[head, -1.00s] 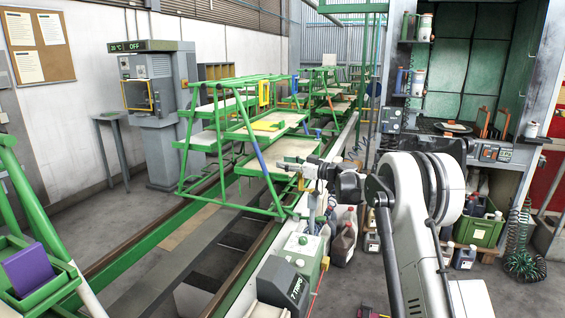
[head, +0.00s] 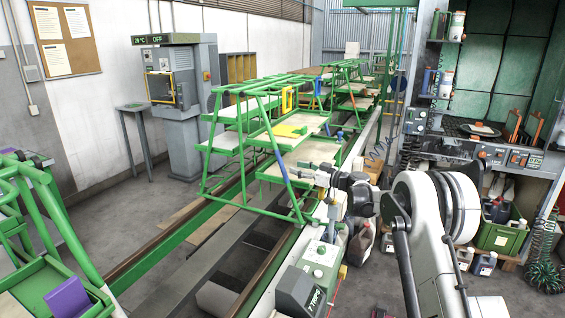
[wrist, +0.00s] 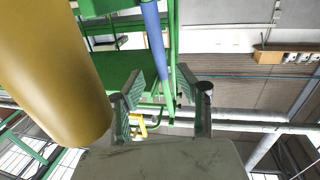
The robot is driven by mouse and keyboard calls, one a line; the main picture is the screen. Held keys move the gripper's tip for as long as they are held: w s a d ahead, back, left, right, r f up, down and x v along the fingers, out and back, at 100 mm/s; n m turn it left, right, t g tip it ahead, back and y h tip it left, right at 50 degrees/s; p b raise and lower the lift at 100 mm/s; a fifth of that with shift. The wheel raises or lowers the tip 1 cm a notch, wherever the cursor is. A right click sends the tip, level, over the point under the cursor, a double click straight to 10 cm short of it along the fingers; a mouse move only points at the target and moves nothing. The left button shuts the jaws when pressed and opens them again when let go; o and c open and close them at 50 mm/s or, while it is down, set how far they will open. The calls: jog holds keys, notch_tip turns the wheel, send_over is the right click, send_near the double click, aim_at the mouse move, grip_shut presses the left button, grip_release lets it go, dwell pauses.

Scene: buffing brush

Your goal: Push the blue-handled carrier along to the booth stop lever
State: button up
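The blue-handled carrier is a green tubular frame (head: 207,168) with pale shelves, standing on the floor rails left of centre in the head view. Its slanted blue handle (head: 281,168) is on the side toward my arm. My gripper (head: 303,172) is just right of the handle in the head view. In the wrist view the blue handle (wrist: 154,35) runs down between my fingers (wrist: 160,85), with gaps visible beside it. The fingers are apart; whether either touches the handle I cannot tell. I cannot identify the booth stop lever with certainty.
A control box (head: 319,258) stands beside the rail below my arm. More green carriers (head: 350,85) stand farther along the line. A carrier with a purple block (head: 69,299) is at near left. The booth (head: 480,150) is at right. A large ochre cylinder (wrist: 50,65) is close in the wrist view.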

aim_at(281, 163)
jog(key=p+x, duration=0.1)
jog(key=x, duration=0.7)
jog(key=shift+w+a, duration=0.2)
jog(key=shift+a, duration=0.05)
grip_shut()
